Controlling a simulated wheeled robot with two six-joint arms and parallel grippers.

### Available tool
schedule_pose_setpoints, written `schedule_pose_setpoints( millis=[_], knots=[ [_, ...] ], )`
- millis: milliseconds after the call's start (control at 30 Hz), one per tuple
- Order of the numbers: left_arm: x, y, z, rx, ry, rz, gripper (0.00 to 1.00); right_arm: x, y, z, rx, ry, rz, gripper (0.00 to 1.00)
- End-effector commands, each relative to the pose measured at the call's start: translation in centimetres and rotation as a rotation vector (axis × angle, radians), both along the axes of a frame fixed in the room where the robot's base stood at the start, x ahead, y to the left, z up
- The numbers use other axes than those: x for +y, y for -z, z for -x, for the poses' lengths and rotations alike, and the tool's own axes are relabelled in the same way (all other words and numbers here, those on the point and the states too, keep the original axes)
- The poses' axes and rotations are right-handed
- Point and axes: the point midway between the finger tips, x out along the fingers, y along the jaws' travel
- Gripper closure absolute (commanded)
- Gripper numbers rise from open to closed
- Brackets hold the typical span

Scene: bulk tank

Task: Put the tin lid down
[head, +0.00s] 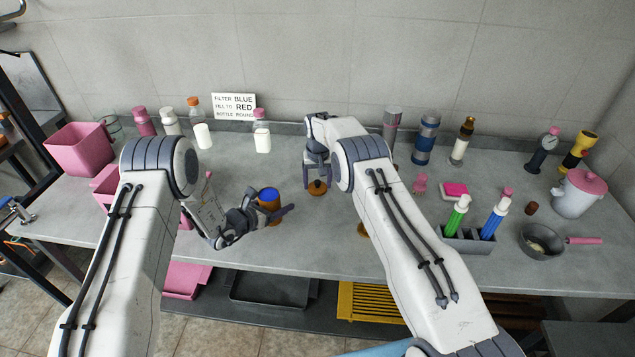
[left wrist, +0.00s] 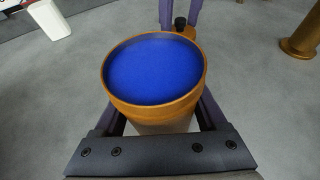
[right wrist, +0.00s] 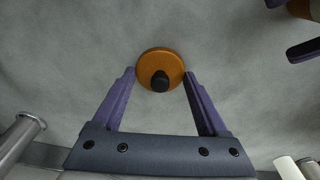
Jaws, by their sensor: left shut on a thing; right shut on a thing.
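The tin lid (head: 317,188) is a round orange disc with a black knob. My right gripper (head: 317,180) is shut on it, and in the right wrist view the lid (right wrist: 160,65) sits between the fingertips (right wrist: 159,75), knob facing the camera. The lid is low over or on the counter; I cannot tell whether it touches. My left gripper (head: 268,210) is shut on the tin (head: 270,202), an orange-rimmed round tin with blue contents. In the left wrist view the tin (left wrist: 153,112) is upright, uncovered and filled with blue.
The grey counter (head: 345,255) is clear around the lid. A grey bottle (head: 392,125) stands beyond my right arm. A brass-coloured object (left wrist: 300,42) stands right of the lid in the left wrist view.

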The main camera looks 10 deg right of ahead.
Motion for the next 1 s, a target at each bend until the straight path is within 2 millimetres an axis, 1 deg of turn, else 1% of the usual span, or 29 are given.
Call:
schedule_pose_setpoints(
  millis=[133,167,200,467,567,667,900,1000],
  knots=[
    [0.0,-0.1,0.0,-0.001,0.000,0.001,0.94,0.0,0.3,0.0,0.001,0.000,0.000,0.75],
    [0.0,-0.1,0.0,-0.001,0.000,0.001,0.94,0.0,0.3,0.0,0.000,0.000,0.000,0.16],
    [0.0,-0.1,0.0,-0.001,0.000,0.001,0.94,0.0,0.3,0.0,0.000,0.000,0.000,0.01],
    [0.0,-0.1,0.0,-0.001,0.000,0.001,0.94,0.0,0.1,0.0,0.000,0.000,0.000,0.00],
    [0.0,-0.1,0.0,-0.001,0.000,0.001,0.94,0.0,-0.7,0.0,-0.002,0.000,0.000,0.00],
    [0.0,-0.1,0.0,-0.001,0.000,0.001,0.94,0.0,-2.3,0.1,-0.004,0.000,-0.001,0.00],
    [0.0,-0.1,0.0,-0.001,0.000,0.001,0.94,0.1,-7.4,0.8,-0.004,0.000,-0.001,0.00],
    [0.0,-0.1,0.0,-0.001,0.000,0.001,0.94,0.1,-9.2,1.1,-0.001,0.000,-0.001,0.00]
  ],
)
